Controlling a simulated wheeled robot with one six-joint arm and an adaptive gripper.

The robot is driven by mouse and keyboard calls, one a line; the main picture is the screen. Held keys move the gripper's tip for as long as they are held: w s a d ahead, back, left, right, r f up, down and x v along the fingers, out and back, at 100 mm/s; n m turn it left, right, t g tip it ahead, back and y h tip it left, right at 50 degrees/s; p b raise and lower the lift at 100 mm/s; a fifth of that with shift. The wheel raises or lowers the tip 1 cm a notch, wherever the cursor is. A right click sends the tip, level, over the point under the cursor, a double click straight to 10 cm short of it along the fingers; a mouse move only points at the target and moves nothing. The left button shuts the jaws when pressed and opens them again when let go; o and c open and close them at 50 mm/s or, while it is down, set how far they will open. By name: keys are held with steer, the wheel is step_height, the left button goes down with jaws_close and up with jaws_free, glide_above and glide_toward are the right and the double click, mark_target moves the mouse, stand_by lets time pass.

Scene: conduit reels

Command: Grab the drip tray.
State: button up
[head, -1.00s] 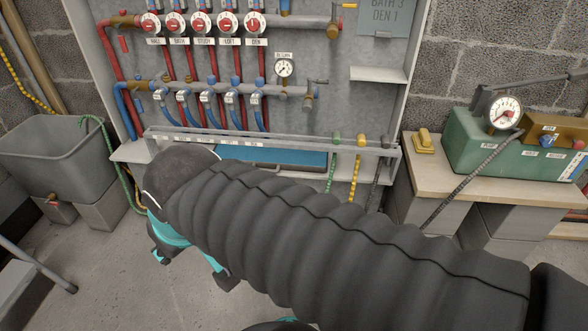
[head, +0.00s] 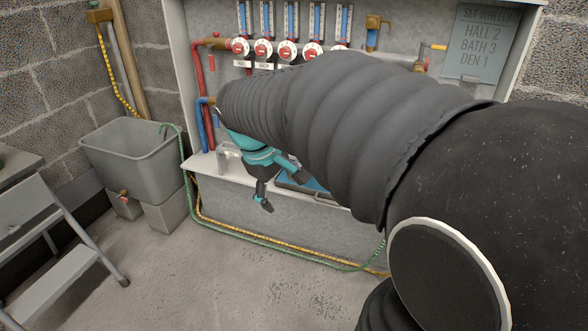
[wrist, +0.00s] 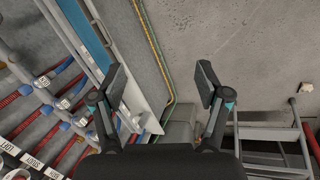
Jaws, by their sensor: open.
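The drip tray, which I take to be the blue tray (head: 291,184) on the ledge under the manifold, is mostly hidden behind my arm in the head view. A blue strip with a grey edge, which looks like the same tray (wrist: 84,28), shows at the upper left of the wrist view. My gripper (wrist: 160,84) is open with nothing between its fingers. In the wrist view the tray lies left of both fingers, apart from them. In the head view my teal gripper (head: 266,180) hangs in front of the ledge, at the tray's left end.
A grey tub (head: 140,158) on blocks stands left of the manifold cabinet. A step ladder (head: 55,245) stands at the lower left. Green and yellow hoses (head: 285,258) run along the cabinet's foot. The concrete floor (head: 235,285) before it is clear.

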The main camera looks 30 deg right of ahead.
steer(key=w+d+f+n+g+h, duration=0.2)
steer(key=w+d+f, duration=0.3)
steer(key=w, duration=0.3)
steer(key=w+d+f+n+g+h, duration=0.2)
steer(key=w+d+f, duration=0.3)
steer(key=w, duration=0.2)
steer(key=w+d+f+n+g+h, duration=0.2)
steer(key=w+d+f, duration=0.2)
steer(key=f, duration=0.3)
steer(key=w+d+f+n+g+h, duration=0.1)
steer(key=w+d+f+n+h, duration=0.1)
steer(key=w+d+f, duration=0.35)
steer(key=shift+h, duration=0.3)
steer(key=x, duration=0.4)
steer(key=s+a+f+x, duration=0.1)
steer(key=x, duration=0.9)
steer(key=shift+s+a+f+b, duration=0.15)
steer(key=shift+a+f+b, duration=0.05)
steer(key=shift+b, duration=0.2)
steer(key=c, duration=1.3)
